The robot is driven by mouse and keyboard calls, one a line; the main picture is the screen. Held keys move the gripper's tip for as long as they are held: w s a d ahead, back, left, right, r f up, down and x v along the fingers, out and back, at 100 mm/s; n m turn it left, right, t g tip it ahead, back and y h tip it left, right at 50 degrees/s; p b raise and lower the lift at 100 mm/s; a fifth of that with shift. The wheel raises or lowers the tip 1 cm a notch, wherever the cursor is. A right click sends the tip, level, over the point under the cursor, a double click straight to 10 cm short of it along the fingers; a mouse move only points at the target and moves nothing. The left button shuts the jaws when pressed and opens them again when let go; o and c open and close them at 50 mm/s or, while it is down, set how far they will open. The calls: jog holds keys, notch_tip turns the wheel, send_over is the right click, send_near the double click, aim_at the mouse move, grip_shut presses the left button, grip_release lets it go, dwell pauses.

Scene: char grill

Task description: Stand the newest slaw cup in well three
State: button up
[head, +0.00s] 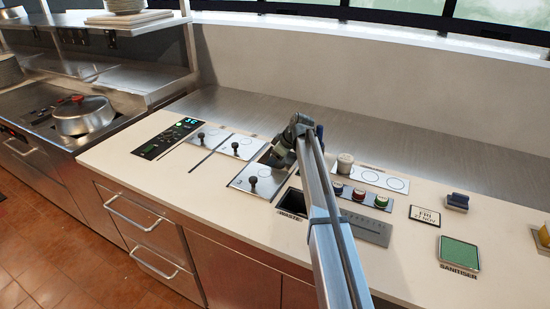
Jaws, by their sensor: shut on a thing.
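My gripper (279,158) points down over the steel-lidded section of the counter, beside a dark opening. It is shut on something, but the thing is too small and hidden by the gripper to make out. A pale panel (384,180) with ring-marked wells lies to the right of my arm. A light-coloured cup (345,163) stands upright at its left end; the other two rings look empty.
Black-knobbed lids (252,183) lie left of my gripper. A waste opening (292,203) is in front. A date card (425,215) reads FRI 27 NOV. My forearm crosses the counter.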

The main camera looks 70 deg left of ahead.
jog(key=shift+f, duration=0.4)
jog(key=o, duration=1.1)
jog(key=shift+r, duration=0.1)
jog(key=shift+r, duration=0.25)
jog(key=v, duration=1.2)
jog(key=shift+r, duration=0.3)
